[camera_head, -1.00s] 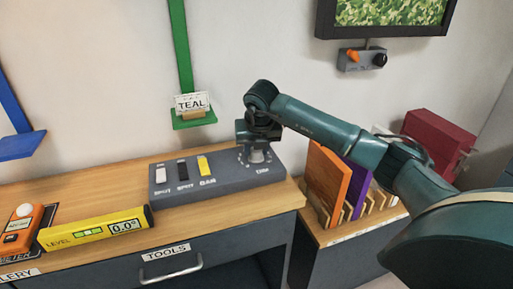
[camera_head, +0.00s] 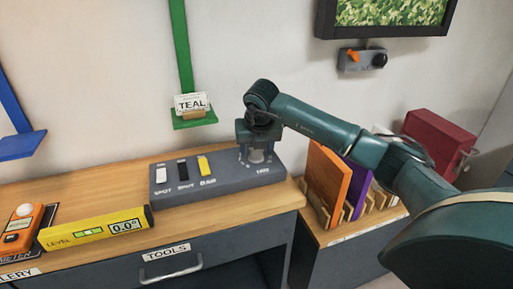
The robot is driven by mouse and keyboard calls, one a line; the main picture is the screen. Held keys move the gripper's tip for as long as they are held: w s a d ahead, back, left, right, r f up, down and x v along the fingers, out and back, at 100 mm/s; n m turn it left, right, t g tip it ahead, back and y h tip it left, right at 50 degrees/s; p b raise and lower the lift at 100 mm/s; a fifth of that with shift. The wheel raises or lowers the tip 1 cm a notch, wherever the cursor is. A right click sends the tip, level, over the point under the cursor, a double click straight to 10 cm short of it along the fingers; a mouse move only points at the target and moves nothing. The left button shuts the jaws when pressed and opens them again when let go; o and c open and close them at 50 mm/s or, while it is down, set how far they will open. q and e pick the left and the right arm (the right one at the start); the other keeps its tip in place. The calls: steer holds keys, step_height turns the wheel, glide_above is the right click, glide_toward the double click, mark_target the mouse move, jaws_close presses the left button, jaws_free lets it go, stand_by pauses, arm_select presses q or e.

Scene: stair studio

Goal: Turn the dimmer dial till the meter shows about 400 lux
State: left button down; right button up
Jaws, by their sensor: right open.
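The dimmer dial (camera_head: 257,155) is a small light grey knob at the right end of a grey control box (camera_head: 215,184) on the wooden counter. My right gripper (camera_head: 257,158) points down over the dial with its fingers around it and is open. Whether a finger touches the dial cannot be told. The orange meter (camera_head: 24,226) with a white dome lies at the far left of the counter; its reading is too small to make out. My left gripper is not in view.
The box also carries a white switch (camera_head: 161,173), a black switch (camera_head: 183,170) and a yellow switch (camera_head: 204,166). A yellow level (camera_head: 95,229) lies beside the meter. Orange and purple panels (camera_head: 328,177) stand in a wooden rack at the right, with a red box (camera_head: 437,143) behind.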

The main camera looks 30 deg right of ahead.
steer(key=v, duration=1.3)
